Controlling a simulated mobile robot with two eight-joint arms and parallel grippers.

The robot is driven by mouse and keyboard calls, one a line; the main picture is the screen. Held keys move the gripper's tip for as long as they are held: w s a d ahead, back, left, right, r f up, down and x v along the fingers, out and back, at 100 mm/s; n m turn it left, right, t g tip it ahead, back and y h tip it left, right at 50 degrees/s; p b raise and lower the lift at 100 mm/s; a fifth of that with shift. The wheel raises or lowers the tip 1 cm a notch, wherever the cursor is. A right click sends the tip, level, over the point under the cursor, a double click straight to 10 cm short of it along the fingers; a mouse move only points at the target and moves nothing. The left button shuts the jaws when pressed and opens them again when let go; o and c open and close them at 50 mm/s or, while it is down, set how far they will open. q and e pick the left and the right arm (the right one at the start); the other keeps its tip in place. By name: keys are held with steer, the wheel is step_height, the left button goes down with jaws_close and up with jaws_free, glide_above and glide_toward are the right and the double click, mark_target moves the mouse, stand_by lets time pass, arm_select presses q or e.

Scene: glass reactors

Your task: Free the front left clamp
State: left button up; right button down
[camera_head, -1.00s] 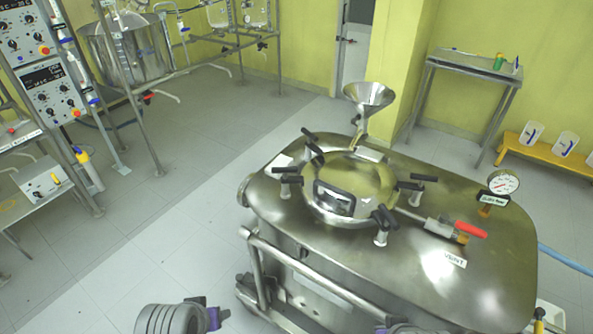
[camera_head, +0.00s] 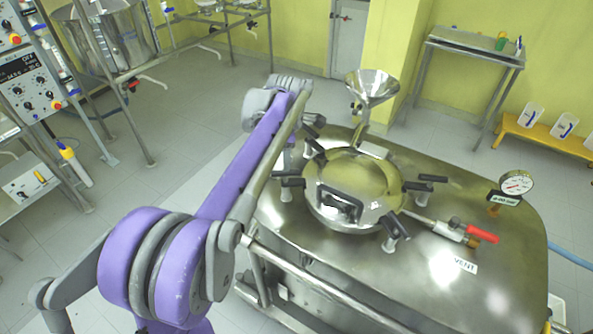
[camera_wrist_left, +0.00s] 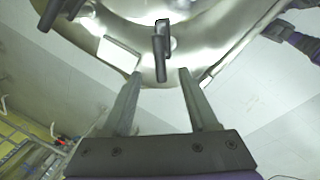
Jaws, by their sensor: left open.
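The round steel lid (camera_head: 352,185) on the vessel has several black-handled clamps around its rim. The front left clamp (camera_head: 291,182) stands upright at the lid's left side, just right of my left forearm. Another clamp (camera_head: 394,232) stands at the front right. My left arm reaches in from the lower left, its far end above the lid's back left side; its fingers are hidden there. In the left wrist view my left gripper (camera_wrist_left: 160,76) is open, with a black clamp handle (camera_wrist_left: 161,50) ahead between its fingertips. I cannot tell which clamp this is. My right gripper is not in view.
A steel funnel (camera_head: 371,88) stands behind the lid. A red-handled valve (camera_head: 470,232) and a pressure gauge (camera_head: 515,184) are on the vessel's right side. A steel rail (camera_head: 320,283) runs along its front.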

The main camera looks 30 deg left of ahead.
mark_target(286, 174)
arm_select(q)
steer(key=f, duration=0.3)
steer(key=w+f, duration=0.1)
steer(key=f, duration=0.2)
steer(key=a+f, duration=0.1)
steer(key=f, duration=0.2)
steer(key=shift+w+f, duration=0.2)
jaws_close()
